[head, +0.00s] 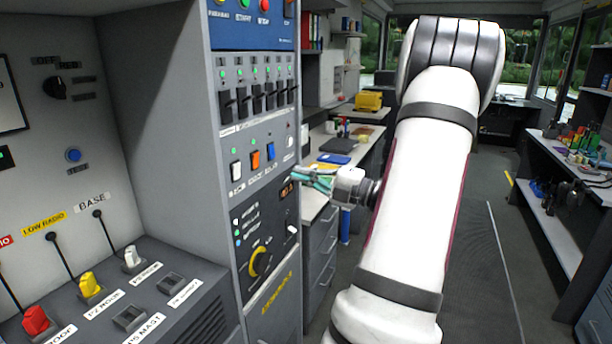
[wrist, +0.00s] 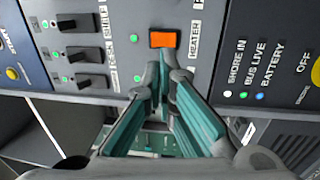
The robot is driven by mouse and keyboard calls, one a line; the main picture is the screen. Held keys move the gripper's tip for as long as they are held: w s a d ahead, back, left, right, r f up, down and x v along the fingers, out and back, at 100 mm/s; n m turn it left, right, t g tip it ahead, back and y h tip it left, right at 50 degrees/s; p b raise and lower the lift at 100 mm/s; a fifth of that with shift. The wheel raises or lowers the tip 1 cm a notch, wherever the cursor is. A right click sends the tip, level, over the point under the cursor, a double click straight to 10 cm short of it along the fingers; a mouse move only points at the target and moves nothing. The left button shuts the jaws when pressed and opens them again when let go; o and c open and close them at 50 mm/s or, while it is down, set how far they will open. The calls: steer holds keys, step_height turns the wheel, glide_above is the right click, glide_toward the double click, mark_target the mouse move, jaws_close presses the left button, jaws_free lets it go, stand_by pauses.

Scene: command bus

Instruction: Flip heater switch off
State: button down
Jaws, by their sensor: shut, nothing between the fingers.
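The heater switch is an orange rocker (head: 255,160) on the grey panel, between a white rocker and a blue rocker. In the wrist view the orange heater switch (wrist: 163,39) has the label HEATER beside it and a small green light near it. My gripper (head: 293,173) is in front of the panel, to the right of the rockers in the head view. In the wrist view my gripper (wrist: 165,62) is shut and empty, with its fingertips just below the orange switch. I cannot tell whether they touch it. The fingers hide the panel below the switch.
A row of black breakers (head: 258,98) sits above the rockers. A yellow-ringed knob (head: 258,261) is below. A bench (head: 340,140) lies behind my gripper. The aisle floor is clear.

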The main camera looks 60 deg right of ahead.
mark_target(256, 157)
steer(key=w, duration=0.6)
steer(key=w+r+b, duration=0.1)
steer(key=w, duration=0.3)
steer(key=shift+w+a+r, duration=0.1)
steer(key=shift+a, duration=0.3)
steer(key=shift+r+p, duration=0.1)
steer(key=shift+p, duration=0.25)
steer(key=shift+w+r+g+p, duration=0.15)
steer(key=shift+r+g+p, duration=0.15)
steer(key=shift+p, duration=0.65)
steer(key=g+p, duration=0.1)
steer(key=p, duration=0.2)
steer(key=shift+w+a+r+p, duration=0.1)
steer(key=shift+w+r+p, duration=0.1)
steer(key=shift+p, duration=0.7)
steer(key=shift+w+f, duration=0.15)
steer(key=shift+s, duration=0.25)
steer(key=s+d+r+p, duration=0.1)
steer(key=s+p, duration=0.1)
steer(key=s, duration=1.2)
steer(key=shift+d+g+p, duration=0.15)
steer(key=shift+g+p, duration=0.15)
steer(key=shift+p, duration=0.05)
